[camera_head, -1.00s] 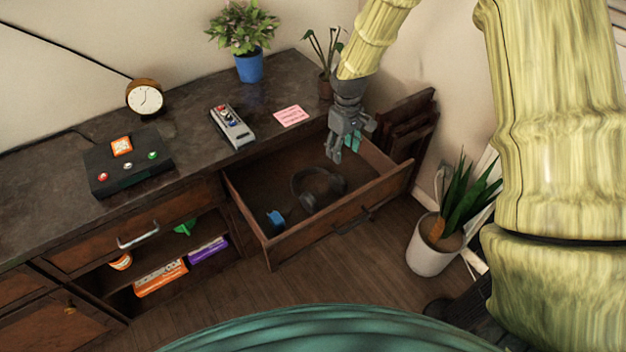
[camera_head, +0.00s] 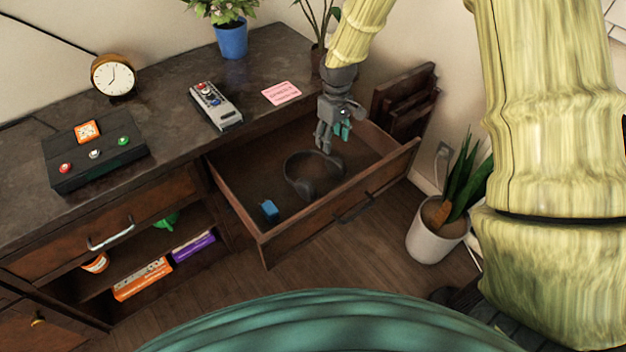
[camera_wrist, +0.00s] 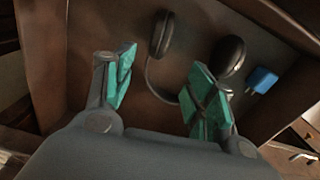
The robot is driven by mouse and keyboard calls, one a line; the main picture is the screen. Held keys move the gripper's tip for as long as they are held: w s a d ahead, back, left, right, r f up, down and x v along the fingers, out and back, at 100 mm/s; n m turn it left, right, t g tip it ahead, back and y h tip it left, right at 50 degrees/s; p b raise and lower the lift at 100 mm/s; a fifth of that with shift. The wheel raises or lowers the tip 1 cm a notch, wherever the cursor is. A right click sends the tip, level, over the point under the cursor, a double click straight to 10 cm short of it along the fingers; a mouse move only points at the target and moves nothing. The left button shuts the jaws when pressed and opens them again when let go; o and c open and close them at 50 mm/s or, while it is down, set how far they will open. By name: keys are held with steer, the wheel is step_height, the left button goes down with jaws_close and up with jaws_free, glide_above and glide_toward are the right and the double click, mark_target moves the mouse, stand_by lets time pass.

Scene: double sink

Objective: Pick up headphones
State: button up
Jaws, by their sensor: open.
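Dark headphones (camera_head: 300,182) lie in the open wooden drawer (camera_head: 345,205). In the wrist view their two ear cups and thin band show (camera_wrist: 160,38), ahead of the fingers. My gripper (camera_head: 333,143) points down over the back right part of the drawer, at the right end of the headphones in the head view. In the wrist view my gripper (camera_wrist: 160,92) is open, with teal pads apart and nothing held between them. The right finger pad covers part of the view close to one ear cup. I cannot tell whether it touches.
A small blue block (camera_head: 269,210) lies in the drawer's front left. The drawer walls surround the headphones. On the dresser top stand a remote-like device (camera_head: 216,107), a pink note (camera_head: 282,93), a clock (camera_head: 113,75) and plants. A white-potted plant (camera_head: 437,235) stands right of the drawer.

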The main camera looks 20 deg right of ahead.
mark_target(332, 161)
steer(key=shift+s+d+f, duration=0.1)
steer(key=shift+d+f, duration=0.25)
steer(key=shift+f, duration=0.45)
step_height(332, 161, down, 3)
steer(key=shift+a+f, duration=0.15)
steer(key=shift+f, duration=3.2)
steer(key=c, duration=1.1)
jaws_close()
steer(key=shift+r, duration=0.2)
